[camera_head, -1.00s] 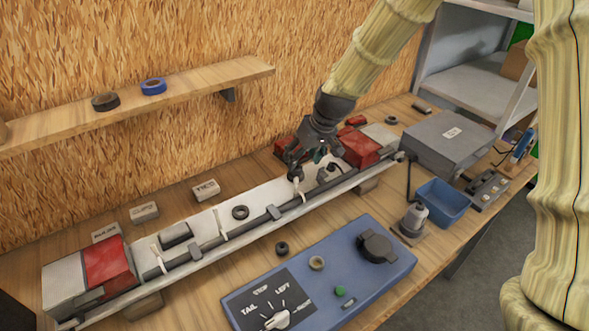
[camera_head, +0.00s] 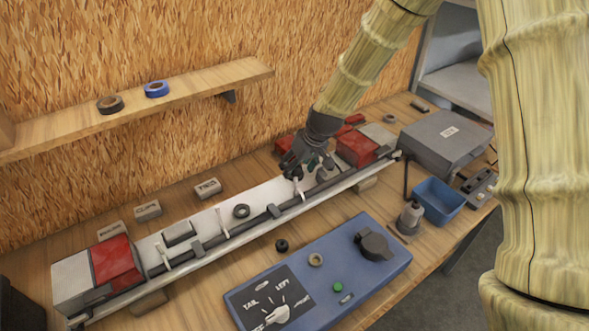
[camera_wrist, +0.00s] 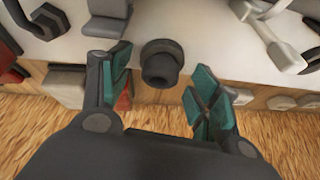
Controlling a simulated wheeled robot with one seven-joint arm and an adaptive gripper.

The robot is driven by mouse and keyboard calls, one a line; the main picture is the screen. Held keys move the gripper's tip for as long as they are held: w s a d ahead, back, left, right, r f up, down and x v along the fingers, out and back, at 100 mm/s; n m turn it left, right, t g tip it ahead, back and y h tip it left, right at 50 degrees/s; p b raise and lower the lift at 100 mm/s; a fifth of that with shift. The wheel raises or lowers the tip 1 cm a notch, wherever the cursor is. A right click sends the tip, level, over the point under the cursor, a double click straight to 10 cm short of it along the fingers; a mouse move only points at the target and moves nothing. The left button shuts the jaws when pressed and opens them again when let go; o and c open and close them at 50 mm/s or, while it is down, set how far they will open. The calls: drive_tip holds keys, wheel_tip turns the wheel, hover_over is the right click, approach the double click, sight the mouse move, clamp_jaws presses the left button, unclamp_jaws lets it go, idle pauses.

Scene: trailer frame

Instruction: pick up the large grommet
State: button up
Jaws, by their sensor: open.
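A black ring (camera_head: 241,211), which looks like a large grommet, lies flat on the pale trailer beam (camera_head: 262,203), left of my gripper. A smaller black ring (camera_head: 282,245) lies on the table in front of the beam. My gripper (camera_head: 308,168) is low over the right half of the beam, pointing down. In the wrist view my gripper (camera_wrist: 160,76) is open, its green-padded fingers apart. A dark stepped round piece (camera_wrist: 161,62) shows between and beyond the fingertips, with no visible contact; I cannot tell whether it is a grommet. My fingers hide part of the beam in the head view.
Red lamps (camera_head: 116,261) sit at both beam ends. A dark bar and white ties run along the beam. A blue control panel (camera_head: 330,285), blue bin (camera_head: 438,200) and grey box (camera_head: 446,137) stand in front and right. A shelf (camera_head: 190,92) with tape rolls hangs behind.

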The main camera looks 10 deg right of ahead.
sight(298, 167)
drive_tip(key=c, duration=1)
drive_tip(key=shift+o, duration=0.2)
drive_tip(key=shift+r, duration=0.1)
wheel_tip(298, 167, up, 10)
drive_tip(key=b, duration=0.2)
